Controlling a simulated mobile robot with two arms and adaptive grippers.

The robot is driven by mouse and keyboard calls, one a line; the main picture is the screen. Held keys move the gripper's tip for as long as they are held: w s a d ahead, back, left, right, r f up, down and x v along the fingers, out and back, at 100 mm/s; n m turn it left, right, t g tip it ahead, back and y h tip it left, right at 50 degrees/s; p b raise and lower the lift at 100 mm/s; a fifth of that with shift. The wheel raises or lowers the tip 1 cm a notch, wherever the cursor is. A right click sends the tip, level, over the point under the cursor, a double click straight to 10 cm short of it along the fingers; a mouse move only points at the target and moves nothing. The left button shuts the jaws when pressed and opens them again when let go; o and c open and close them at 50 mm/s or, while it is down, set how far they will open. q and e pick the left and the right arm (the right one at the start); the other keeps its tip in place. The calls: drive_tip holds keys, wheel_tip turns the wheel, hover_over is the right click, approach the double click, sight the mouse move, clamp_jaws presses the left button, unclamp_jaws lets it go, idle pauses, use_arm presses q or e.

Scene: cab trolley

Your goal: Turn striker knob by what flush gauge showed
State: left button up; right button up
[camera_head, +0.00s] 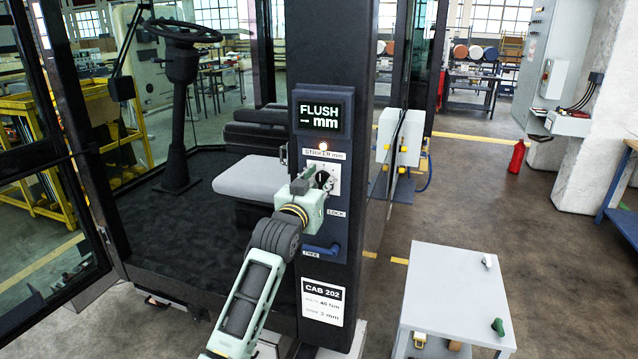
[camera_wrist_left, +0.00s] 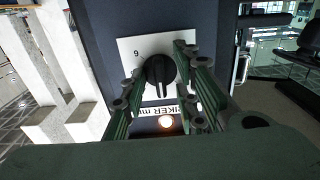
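The striker knob (camera_wrist_left: 158,72) is black and round with a raised grip bar, on a white dial plate (camera_wrist_left: 128,46) marked with a 9 or 6. My left gripper (camera_wrist_left: 160,82) is open, with its green fingers on either side of the knob; I see gaps beside it, so it does not look gripped. In the head view my left gripper (camera_head: 312,182) is at the plate under the "STRIKER mm" label and hides most of the knob. The flush gauge display (camera_head: 321,116) above reads "FLUSH" and a dash before "mm", with no number. My right gripper is not in view.
A lit lamp (camera_head: 323,146) sits below the display. A blue handle (camera_head: 322,249) is lower on the dark post (camera_head: 318,60), near LOCK and FREE labels. The cab door (camera_head: 45,150) is at left.

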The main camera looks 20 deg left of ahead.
use_arm(q)
drive_tip(key=shift+c, duration=0.5)
clamp_jaws()
drive_tip(key=shift+n, duration=0.4)
drive_tip(key=n+p, duration=0.1)
drive_tip(key=n, duration=0.2)
drive_tip(key=shift+n, duration=0.3)
drive_tip(key=n+p, duration=0.1)
drive_tip(key=n, duration=0.3)
drive_tip(key=shift+p, duration=0.35)
drive_tip(key=shift+n, duration=0.3)
